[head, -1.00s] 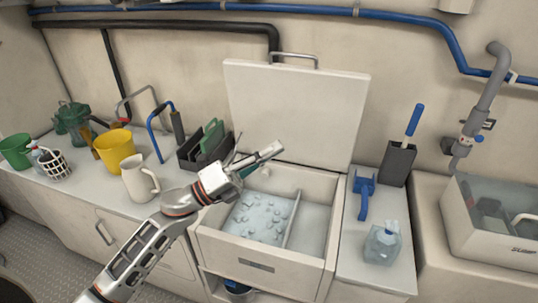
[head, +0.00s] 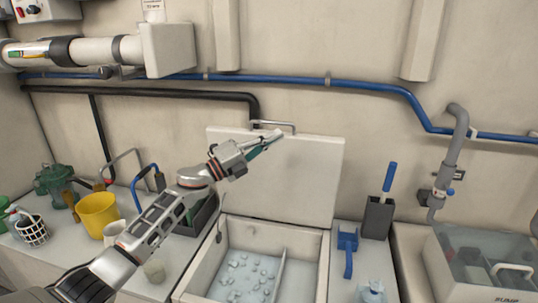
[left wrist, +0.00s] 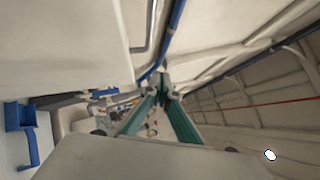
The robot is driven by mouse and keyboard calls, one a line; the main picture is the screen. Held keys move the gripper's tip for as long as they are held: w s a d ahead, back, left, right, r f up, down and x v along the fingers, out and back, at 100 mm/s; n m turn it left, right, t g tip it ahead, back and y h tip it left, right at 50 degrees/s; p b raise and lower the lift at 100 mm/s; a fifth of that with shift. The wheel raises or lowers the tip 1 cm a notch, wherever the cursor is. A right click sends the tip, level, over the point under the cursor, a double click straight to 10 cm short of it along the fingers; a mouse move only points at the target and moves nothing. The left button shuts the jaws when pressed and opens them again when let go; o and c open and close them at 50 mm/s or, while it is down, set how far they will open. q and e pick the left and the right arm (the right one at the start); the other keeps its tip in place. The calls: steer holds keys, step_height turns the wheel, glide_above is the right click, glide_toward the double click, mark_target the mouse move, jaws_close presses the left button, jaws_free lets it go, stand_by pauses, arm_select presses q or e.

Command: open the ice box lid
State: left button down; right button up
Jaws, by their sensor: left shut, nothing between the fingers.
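The ice box (head: 192,275) stands in the counter, its inside exposed, with a divider and pale ice pieces (head: 247,275) in it. Its white lid (head: 300,185) stands upright behind it against the wall, with a metal handle (head: 275,124) on its top edge. My left gripper (head: 270,142) is in front of the lid's upper part, near the handle; I cannot tell whether it touches. Its green fingers (left wrist: 163,88) are shut and empty in the left wrist view, where the lid (left wrist: 60,45) fills the upper left. My right gripper is not in view.
Left of the box are a dark caddy (head: 200,218), a yellow bucket (head: 98,214) and a wire basket (head: 32,232). To the right are a blue bracket (head: 347,242), a dark holder (head: 378,218) and a clear-topped box (head: 490,260). A blue pipe (head: 300,84) runs along the wall.

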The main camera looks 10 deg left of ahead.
arm_select(q)
steer(key=shift+w+r+n+y+p, duration=0.2)
steer(key=shift+w+n, duration=0.05)
steer(key=shift+w, duration=0.6)
steer(key=shift+w+r+n+y+p, duration=0.15)
steer(key=shift+w+r+n+y, duration=0.1)
steer(key=shift+w, duration=0.55)
